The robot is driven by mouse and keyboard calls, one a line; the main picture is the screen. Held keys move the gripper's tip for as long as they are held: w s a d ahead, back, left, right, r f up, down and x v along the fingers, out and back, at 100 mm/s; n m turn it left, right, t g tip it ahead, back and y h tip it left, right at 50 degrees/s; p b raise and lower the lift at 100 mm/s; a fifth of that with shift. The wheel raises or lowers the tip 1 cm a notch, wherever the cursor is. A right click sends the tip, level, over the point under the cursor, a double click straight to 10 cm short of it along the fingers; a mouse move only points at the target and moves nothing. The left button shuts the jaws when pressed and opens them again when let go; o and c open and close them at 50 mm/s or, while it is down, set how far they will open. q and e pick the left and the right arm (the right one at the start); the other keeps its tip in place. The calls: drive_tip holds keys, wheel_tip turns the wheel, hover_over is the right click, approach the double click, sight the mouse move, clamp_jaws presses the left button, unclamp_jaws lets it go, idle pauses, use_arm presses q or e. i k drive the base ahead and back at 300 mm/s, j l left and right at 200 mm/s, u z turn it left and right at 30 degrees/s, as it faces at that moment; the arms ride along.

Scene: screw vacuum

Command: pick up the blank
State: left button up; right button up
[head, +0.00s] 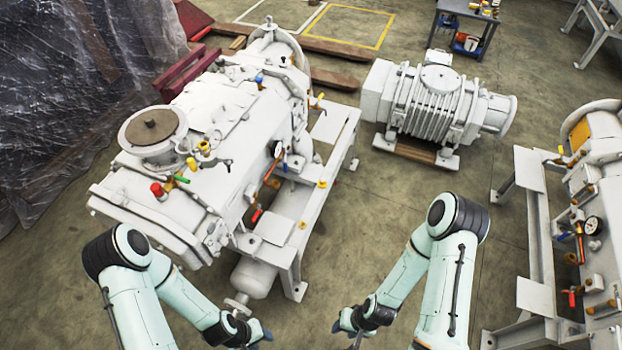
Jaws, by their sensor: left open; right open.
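A round flanged port (133,146) stands on top of the near end of the large white vacuum pump (225,115). A flat brownish disc (152,125) covers its centre; this may be the blank, but I cannot tell for sure. My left gripper (264,337) is open, at the bottom of the view, below and right of the port and well apart from it. My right gripper (346,332) is open and low in the middle, over the floor. I see nothing held in either; their fingertips are small and partly hard to make out.
The pump's frame (325,150) and a grey cylinder (254,276) stand close to my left arm. A ribbed white blower (435,105) sits behind, and another pump (595,200) at right. Plastic sheeting (80,80) hangs at left. The floor (385,215) between the machines is clear.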

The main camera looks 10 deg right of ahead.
sight(321, 184)
drive_tip(key=i+l+u, duration=0.1)
drive_tip(key=l+u, duration=0.15)
drive_tip(key=i+l+u, duration=0.1)
drive_tip(key=l+u, duration=0.45)
drive_tip(key=l, duration=0.15)
drive_tip(key=i+l+u, duration=0.25)
drive_tip(key=l+u, duration=0.3)
drive_tip(key=i+l+u, duration=0.25)
drive_tip(key=l, duration=0.2)
drive_tip(key=l+u, duration=0.3)
